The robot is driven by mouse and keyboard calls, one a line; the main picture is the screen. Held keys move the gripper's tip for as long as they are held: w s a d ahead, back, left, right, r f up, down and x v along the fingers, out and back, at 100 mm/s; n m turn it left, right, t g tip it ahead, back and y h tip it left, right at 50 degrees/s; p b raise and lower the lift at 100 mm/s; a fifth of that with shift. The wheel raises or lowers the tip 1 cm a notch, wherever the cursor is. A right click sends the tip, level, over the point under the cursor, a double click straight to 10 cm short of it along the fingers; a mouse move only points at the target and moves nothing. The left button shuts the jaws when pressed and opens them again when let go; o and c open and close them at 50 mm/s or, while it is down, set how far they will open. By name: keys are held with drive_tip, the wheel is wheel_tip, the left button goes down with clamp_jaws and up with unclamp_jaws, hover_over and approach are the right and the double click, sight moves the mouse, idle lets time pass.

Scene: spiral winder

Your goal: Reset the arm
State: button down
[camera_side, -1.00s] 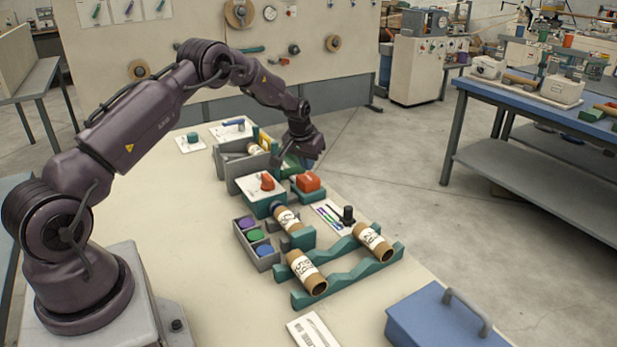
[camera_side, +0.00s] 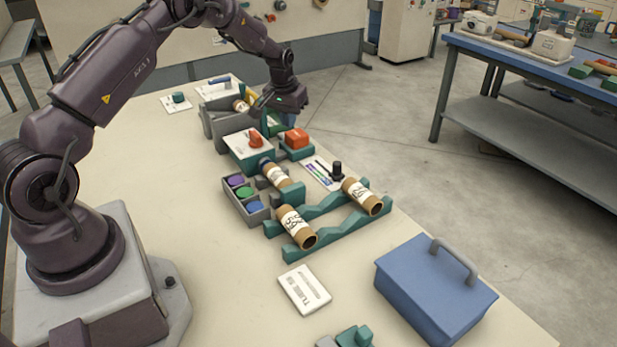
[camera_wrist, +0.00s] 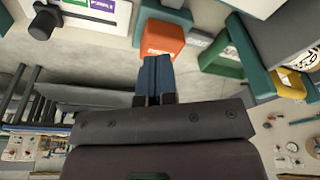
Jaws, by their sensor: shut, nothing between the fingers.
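My gripper (camera_side: 277,107) is above the table's far right edge, beside the grey bin and above the orange block. In the wrist view my gripper's fingers (camera_wrist: 157,75) are blue, pressed together and empty. The orange block (camera_side: 297,138) sits on a teal base; it also shows in the wrist view (camera_wrist: 162,38), just past the fingertips. My arm reaches out in an arch from its base at the left. Whether the fingers touch anything cannot be told from the side view.
Two cardboard tubes (camera_side: 297,227) (camera_side: 362,196) lie across teal notched rails (camera_side: 330,240). Another tube (camera_side: 278,175) lies in the winder. A grey tray (camera_side: 247,208) holds purple, green and blue pieces. A blue toolbox (camera_side: 435,290) stands at front right. The left tabletop (camera_side: 140,160) is clear.

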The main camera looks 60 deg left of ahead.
drive_tip(key=s+d+r+m+t, duration=0.2)
drive_tip(key=s+d+r+m, duration=0.1)
drive_tip(key=s+d+r, duration=0.9)
drive_tip(key=s+d+r+m+t+h, duration=0.1)
drive_tip(key=s+d+r+m, duration=0.2)
drive_tip(key=s+d+r, duration=1)
drive_tip(key=s+d, duration=0.1)
drive_tip(key=s, duration=0.3)
drive_tip(key=shift+s+t, duration=0.2)
drive_tip(key=shift+t, duration=0.2)
